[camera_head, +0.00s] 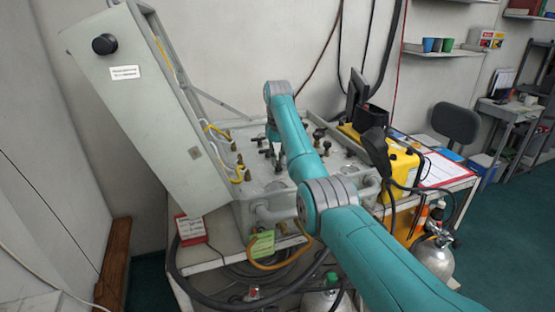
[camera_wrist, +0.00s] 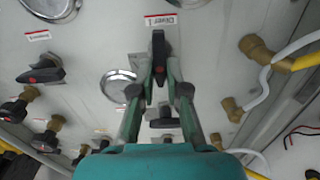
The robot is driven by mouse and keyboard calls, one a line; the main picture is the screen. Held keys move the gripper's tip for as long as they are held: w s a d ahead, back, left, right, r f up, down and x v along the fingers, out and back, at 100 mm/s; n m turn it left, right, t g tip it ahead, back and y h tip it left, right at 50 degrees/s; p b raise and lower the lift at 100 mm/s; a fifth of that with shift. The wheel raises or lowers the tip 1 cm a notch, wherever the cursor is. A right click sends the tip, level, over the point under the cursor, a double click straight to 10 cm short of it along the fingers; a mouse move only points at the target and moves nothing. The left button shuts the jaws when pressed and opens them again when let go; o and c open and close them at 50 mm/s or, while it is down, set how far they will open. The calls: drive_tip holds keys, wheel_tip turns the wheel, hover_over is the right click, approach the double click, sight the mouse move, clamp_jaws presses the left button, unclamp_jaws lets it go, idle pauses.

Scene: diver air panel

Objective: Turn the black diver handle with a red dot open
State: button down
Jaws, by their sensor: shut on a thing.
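A black handle (camera_wrist: 159,52) with a red dot on it stands under a label reading "Diver 1" in the wrist view. My gripper (camera_wrist: 160,72) has its two green fingers closed in on either side of this handle, with the handle held between their tips. The handle points up the picture, toward the label. In the head view my arm reaches over the air panel (camera_head: 262,180), and I cannot make out the gripped handle there.
Other black handles with red marks (camera_wrist: 40,73) stand at the left in the wrist view. A round gauge (camera_wrist: 118,84) is beside my left finger. Brass fittings with hoses (camera_wrist: 257,48) are at the right. A yellow case (camera_head: 400,172) stands right of the panel.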

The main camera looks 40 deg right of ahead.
drive_tip(key=c, duration=1.2)
unclamp_jaws()
drive_tip(key=shift+r, duration=0.1)
drive_tip(key=shift+r, duration=3.65)
